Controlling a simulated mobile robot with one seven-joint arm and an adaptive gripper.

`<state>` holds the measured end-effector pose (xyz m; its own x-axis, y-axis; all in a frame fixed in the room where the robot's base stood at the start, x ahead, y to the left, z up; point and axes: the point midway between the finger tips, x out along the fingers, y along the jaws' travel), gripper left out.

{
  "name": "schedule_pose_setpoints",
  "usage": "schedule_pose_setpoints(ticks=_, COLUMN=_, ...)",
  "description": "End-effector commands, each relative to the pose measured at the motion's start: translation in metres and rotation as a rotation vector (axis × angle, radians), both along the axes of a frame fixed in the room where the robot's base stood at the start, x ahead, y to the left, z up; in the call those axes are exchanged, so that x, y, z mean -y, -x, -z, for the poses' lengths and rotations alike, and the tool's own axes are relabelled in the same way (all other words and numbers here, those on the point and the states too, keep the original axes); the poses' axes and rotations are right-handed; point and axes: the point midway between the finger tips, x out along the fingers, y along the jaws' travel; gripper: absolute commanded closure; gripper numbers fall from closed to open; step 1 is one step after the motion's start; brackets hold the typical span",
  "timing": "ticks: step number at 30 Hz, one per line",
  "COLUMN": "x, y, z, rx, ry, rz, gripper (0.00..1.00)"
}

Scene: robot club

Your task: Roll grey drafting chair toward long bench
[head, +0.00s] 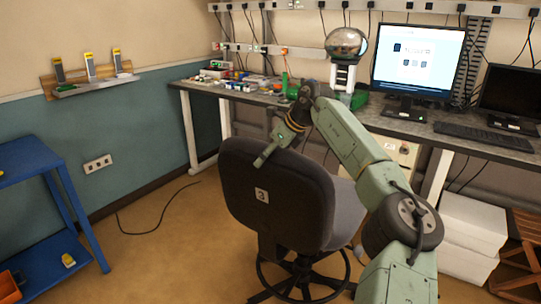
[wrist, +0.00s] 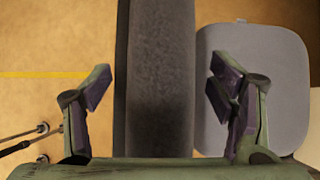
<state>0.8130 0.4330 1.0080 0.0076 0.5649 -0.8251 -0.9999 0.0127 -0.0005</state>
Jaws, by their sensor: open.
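The grey drafting chair (head: 275,200) stands on the floor in the middle of the head view, its dark backrest toward me and a label with a 3 on it. Its seat (wrist: 252,85) shows at the right in the wrist view. My gripper (head: 277,143) is at the top of the backrest. In the wrist view my gripper (wrist: 160,90) is open, with one finger on each side of the backrest's top edge (wrist: 160,80). I see gaps between the fingers and the backrest. The long bench (head: 440,137) runs along the back wall, beyond the chair.
The bench carries a monitor (head: 417,60), a keyboard (head: 487,137) and small parts. White boxes (head: 470,237) and a wooden stool (head: 522,255) stand at the right. A blue cart (head: 40,165) stands at the left. A black cable (head: 150,230) lies on the otherwise clear floor between cart and chair.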

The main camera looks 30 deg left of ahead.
Motion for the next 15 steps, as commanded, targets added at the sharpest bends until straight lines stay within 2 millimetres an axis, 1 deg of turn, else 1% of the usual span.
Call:
schedule_pose_setpoints(ticks=5, x=-0.001, y=0.000, z=-0.009, rx=0.001, ry=0.000, rz=-0.001, gripper=0.23)
schedule_pose_setpoints(ticks=15, x=-0.001, y=0.000, z=-0.037, rx=0.001, ry=0.000, rz=-0.002, gripper=0.23)
